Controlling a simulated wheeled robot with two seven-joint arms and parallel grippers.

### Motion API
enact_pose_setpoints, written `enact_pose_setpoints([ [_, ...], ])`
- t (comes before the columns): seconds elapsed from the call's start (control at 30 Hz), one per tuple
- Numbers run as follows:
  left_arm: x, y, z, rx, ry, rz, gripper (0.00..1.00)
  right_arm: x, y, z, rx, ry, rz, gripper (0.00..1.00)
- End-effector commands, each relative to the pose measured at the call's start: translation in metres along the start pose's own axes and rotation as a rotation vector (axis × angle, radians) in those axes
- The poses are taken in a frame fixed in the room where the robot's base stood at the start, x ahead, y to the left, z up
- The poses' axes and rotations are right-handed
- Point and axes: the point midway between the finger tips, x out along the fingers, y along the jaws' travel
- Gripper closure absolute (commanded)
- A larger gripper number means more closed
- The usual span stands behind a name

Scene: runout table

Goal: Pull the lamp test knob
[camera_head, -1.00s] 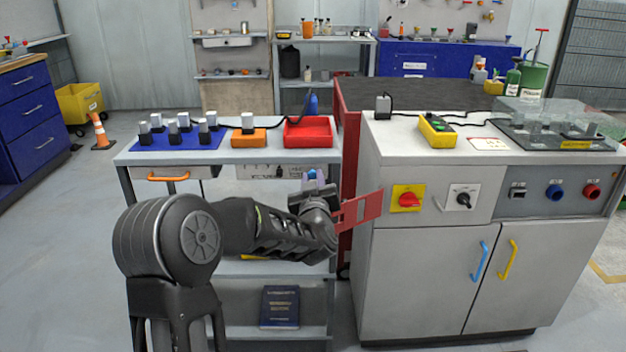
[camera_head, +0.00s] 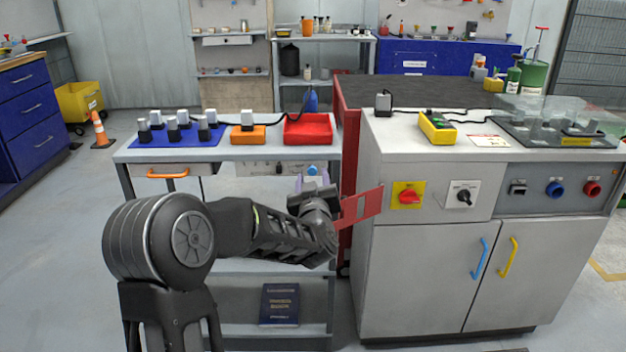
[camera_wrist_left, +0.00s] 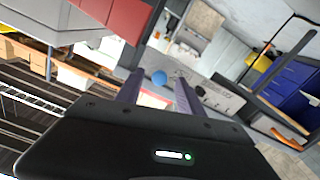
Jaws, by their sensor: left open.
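A round blue knob (camera_head: 312,169) sits on the pale panel under the top of the left bench. Its label is unreadable, so I cannot tell whether it is the lamp test knob. My left gripper (camera_head: 312,181) is just in front of this panel, close to the knob, partly hidden by its own wrist. In the left wrist view the gripper (camera_wrist_left: 160,92) is open and empty, and the blue knob (camera_wrist_left: 159,77) shows beyond the fingertips, between them and apart from them. My right gripper is out of view.
The bench top above holds a red tray (camera_head: 308,130), an orange box (camera_head: 248,135) and a blue mat (camera_head: 160,139). A red plate (camera_head: 361,205) stands out right of my wrist. The grey console (camera_head: 420,270) carries a red switch, a black dial, and blue and red knobs.

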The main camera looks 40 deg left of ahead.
Motion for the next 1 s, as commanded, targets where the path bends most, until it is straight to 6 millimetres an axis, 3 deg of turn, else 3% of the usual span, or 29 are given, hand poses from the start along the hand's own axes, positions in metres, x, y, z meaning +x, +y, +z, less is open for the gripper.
enact_pose_setpoints([
  [0.5, -0.07, 0.001, 0.0, 0.0, -0.001, 0.001, 0.55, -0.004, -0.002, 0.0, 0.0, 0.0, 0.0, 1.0],
  [1.0, -0.076, 0.0, 0.0, 0.0, -0.001, 0.0, 0.55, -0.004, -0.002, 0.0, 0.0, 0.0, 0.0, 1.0],
])
